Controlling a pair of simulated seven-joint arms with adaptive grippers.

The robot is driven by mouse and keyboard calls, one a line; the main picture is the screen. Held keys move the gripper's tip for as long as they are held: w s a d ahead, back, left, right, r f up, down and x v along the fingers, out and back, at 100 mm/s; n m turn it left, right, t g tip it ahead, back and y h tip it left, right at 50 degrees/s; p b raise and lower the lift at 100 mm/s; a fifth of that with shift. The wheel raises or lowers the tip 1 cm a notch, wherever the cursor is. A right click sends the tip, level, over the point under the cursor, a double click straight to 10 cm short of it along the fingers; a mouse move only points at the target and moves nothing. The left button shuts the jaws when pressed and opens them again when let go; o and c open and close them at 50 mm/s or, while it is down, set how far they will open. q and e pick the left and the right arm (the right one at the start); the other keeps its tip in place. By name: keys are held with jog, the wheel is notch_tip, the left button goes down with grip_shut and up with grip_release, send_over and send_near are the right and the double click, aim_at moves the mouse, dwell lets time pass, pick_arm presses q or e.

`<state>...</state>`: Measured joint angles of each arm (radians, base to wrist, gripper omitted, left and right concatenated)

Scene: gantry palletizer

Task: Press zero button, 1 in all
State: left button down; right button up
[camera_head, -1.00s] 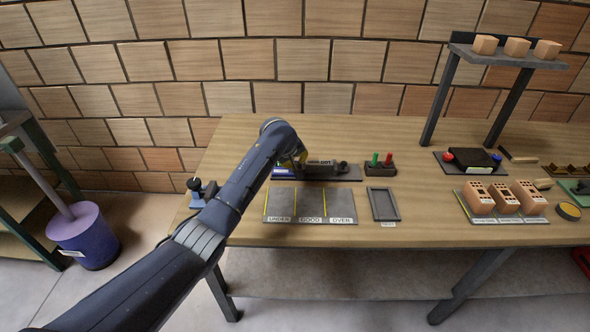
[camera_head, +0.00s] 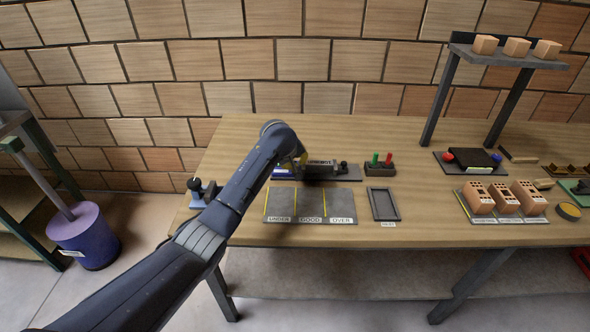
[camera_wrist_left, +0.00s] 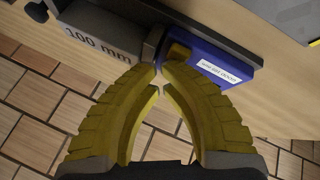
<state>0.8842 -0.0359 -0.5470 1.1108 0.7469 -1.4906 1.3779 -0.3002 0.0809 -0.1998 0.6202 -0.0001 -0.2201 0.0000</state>
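A blue box (camera_wrist_left: 222,68) with a white label stands on a dark base in the left wrist view. A yellow-brown button (camera_wrist_left: 178,52) sits on the end of it by the grey block (camera_wrist_left: 100,38) marked 100 mm. My left gripper (camera_wrist_left: 159,72) has its yellow fingertips together just short of the button, with nothing between them. I cannot tell whether they touch it. In the head view, the left gripper (camera_head: 301,160) is over the left part of the gauge base (camera_head: 345,172), and my arm partly hides the blue box. My right gripper is not in view.
In front lies a grey sorting mat (camera_head: 311,204) marked UNDER, GOOD and OVER, with an empty dark tray (camera_head: 383,204) beside it. A box with green and red buttons (camera_head: 380,168) stands right of the gauge. Drilled blocks (camera_head: 503,198) and a shelf stand (camera_head: 509,57) are farther right.

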pick_arm(q)
jog(key=shift+f, duration=0.15)
dwell(0.6)
jog(key=shift+r, duration=0.9)
jog(key=shift+r, duration=0.15)
jog(key=shift+r, duration=2.4)
